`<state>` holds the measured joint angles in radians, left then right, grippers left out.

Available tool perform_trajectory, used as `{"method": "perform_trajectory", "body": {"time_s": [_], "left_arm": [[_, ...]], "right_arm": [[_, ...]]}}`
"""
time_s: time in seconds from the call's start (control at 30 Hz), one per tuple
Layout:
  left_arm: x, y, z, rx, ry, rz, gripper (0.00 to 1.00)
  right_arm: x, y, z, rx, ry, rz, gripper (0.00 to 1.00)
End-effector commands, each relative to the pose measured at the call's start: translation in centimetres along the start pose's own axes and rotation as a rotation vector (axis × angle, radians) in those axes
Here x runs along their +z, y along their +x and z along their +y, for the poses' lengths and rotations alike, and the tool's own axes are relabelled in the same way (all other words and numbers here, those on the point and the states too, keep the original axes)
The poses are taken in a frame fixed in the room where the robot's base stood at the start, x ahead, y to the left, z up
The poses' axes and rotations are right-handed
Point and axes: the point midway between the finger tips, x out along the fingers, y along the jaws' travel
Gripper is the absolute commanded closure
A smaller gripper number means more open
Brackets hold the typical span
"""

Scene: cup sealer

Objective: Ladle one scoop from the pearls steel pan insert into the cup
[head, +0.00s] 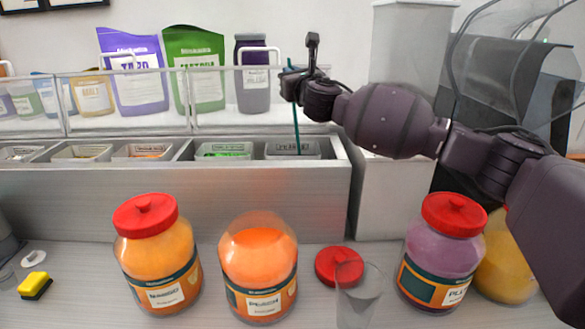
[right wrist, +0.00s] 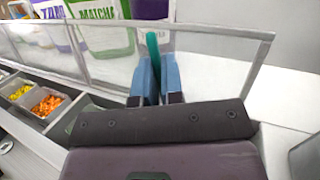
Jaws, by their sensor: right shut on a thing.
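My right gripper (head: 291,74) is shut on the teal handle of a ladle (head: 296,120). The handle runs almost upright down into the rightmost steel pan insert (head: 310,155), whose small label seems to read pearls. The ladle's bowl is hidden inside that pan. In the right wrist view, the teal handle (right wrist: 153,50) stands between the blue fingertips (right wrist: 156,82). The clear cup (head: 360,295) stands upright on the front counter and looks empty. My left gripper is not in view.
A clear guard (head: 120,100) stands behind the pans. Jars of orange (head: 155,250), peach (head: 258,240) and purple (head: 440,250) contents flank the cup. A red lid (head: 338,266) lies just behind it. A yellow sponge (head: 35,285) lies at left.

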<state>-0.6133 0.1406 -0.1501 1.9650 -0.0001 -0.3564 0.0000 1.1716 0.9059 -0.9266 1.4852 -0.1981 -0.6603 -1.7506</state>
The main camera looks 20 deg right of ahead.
Motion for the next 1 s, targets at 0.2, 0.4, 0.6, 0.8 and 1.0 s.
{"method": "perform_trajectory", "body": {"time_s": [0.2,0.4,0.6,0.8,1.0], "left_arm": [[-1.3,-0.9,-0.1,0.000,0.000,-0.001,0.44],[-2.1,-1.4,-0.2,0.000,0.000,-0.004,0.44],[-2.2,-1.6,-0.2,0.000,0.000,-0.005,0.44],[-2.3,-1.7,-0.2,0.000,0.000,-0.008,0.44],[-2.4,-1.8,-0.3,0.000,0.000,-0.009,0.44]], "right_arm": [[1.6,0.2,-0.2,0.000,0.000,-0.001,1.00],[2.5,0.4,-0.3,0.000,0.000,0.000,1.00],[3.6,0.6,-0.4,0.000,0.000,-0.001,1.00],[4.7,0.7,-0.6,0.000,-0.001,-0.001,1.00],[5.8,0.9,-0.7,0.000,0.000,-0.002,1.00]]}}
